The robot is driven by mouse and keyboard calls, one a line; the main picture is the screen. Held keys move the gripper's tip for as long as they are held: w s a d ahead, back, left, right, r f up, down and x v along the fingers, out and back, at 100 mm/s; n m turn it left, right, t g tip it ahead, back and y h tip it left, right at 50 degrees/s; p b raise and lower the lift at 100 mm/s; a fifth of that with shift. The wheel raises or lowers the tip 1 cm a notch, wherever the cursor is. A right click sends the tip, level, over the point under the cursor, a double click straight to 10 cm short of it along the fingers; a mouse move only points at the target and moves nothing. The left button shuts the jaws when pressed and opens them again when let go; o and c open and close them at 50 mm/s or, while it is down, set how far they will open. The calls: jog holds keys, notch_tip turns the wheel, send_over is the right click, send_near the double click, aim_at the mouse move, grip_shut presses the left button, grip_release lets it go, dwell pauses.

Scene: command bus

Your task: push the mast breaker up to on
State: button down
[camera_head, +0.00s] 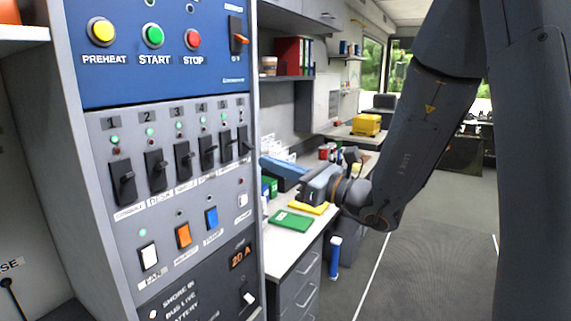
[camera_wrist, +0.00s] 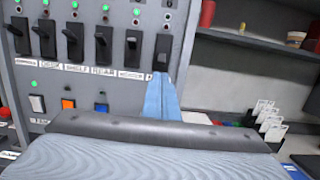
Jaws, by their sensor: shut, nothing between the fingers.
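A row of several black breakers runs across the grey panel. The rightmost breaker (camera_head: 244,140) also shows in the wrist view (camera_wrist: 163,50). My gripper (camera_head: 264,161) is shut and empty, its blue fingers pointing at the panel from the right. In the wrist view the fingertips (camera_wrist: 161,76) appear just below the rightmost breaker and cover most of its label. I cannot read the word mast on any label, and contact with the lever cannot be told. The neighbouring breaker (camera_wrist: 133,45) stands just left of the fingertips.
Rocker switches, including an orange one (camera_head: 183,236), sit below the breakers. PREHEAT, START and STOP buttons are above. Right of the panel, a white counter (camera_head: 285,254) carries a green book (camera_head: 291,221) beneath my gripper. Aisle floor is clear.

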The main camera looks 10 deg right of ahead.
aim_at(248, 146)
jog(key=shift+p+x, duration=0.6)
jog(key=shift+x, duration=1.5)
jog(key=shift+w+d, duration=0.1)
jog(key=shift+r, duration=0.15)
